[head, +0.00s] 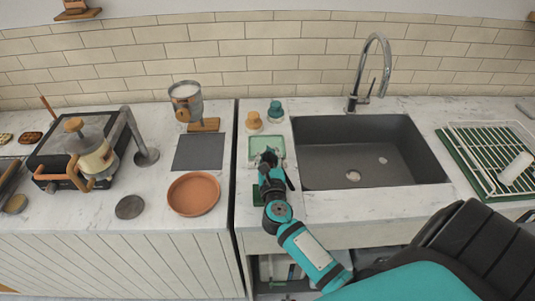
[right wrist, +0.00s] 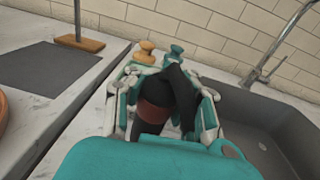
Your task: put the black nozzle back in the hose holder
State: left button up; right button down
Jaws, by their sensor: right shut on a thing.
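My right gripper (head: 268,158) reaches over the counter strip left of the sink, by a pale green tray (head: 282,144). In the right wrist view my right gripper (right wrist: 166,82) is shut on the black nozzle (right wrist: 178,90), a dark piece with a reddish-brown band low on it. The nozzle sits between the fingers and looks tilted. In the head view the gripper mostly hides it. A small dark green piece (head: 258,196) lies at the counter's front edge below the gripper; I cannot tell whether it is the hose holder. My left gripper is not in view.
The dark sink (head: 325,165) with its tall tap (head: 385,60) is right of the gripper. Two small stoppered bottles, orange (head: 254,122) and teal (head: 276,112), stand behind the tray. A terracotta dish (head: 193,194) and grey mat (head: 198,152) lie left. A drying rack (head: 480,140) is far right.

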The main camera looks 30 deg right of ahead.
jog(key=shift+f, duration=0.15)
jog(key=c, duration=1.9)
grip_release()
jog(key=o, duration=0.7)
